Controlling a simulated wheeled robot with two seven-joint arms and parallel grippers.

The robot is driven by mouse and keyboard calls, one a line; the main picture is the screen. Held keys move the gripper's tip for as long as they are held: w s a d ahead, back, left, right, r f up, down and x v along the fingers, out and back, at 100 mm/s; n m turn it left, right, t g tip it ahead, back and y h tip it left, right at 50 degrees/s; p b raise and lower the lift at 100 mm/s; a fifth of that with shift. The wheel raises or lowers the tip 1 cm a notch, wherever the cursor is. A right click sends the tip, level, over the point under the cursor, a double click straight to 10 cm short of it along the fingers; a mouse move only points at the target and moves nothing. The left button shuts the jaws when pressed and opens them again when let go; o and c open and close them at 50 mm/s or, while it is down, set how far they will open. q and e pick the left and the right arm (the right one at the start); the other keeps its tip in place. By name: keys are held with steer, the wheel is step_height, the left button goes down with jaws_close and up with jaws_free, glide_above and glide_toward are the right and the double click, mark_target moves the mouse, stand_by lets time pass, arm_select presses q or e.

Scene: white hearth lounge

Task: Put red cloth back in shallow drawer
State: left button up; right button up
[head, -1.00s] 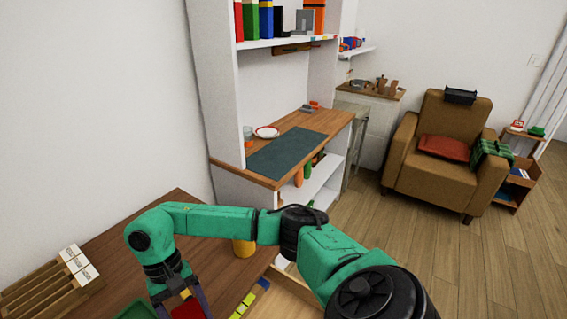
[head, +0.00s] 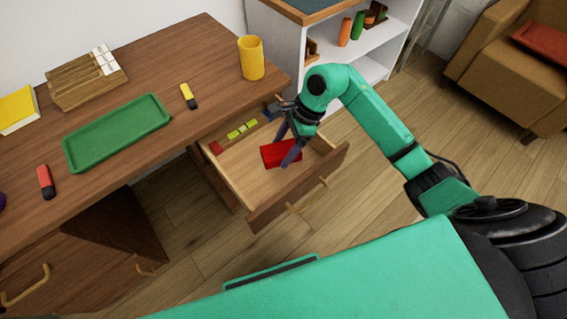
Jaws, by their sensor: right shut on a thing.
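The red cloth (head: 271,156) is a small folded red piece inside the open shallow drawer (head: 237,175), at or just above its bare wooden floor. My right gripper (head: 287,148) reaches down into the drawer from the right, with its dark fingers at the cloth, shut on it. The fingers hide part of the cloth, and I cannot tell whether it touches the drawer floor. My left gripper is not in view.
Small green, yellow and red items (head: 240,130) lie along the drawer's back. On the desk are a green tray (head: 117,130), a yellow cup (head: 251,58), a yellow-black marker (head: 188,96), a red marker (head: 46,182) and a wooden rack (head: 86,82). A white shelf (head: 359,60) stands behind.

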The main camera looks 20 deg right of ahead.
mark_target(279, 174)
step_height(279, 174, down, 10)
steer(key=shift+f, duration=0.1)
steer(key=o, duration=1.1)
steer(key=shift+r, duration=0.25)
steer(key=v, duration=1.2)
steer(key=shift+b, duration=0.4)
steer(key=shift+f, duration=0.1)
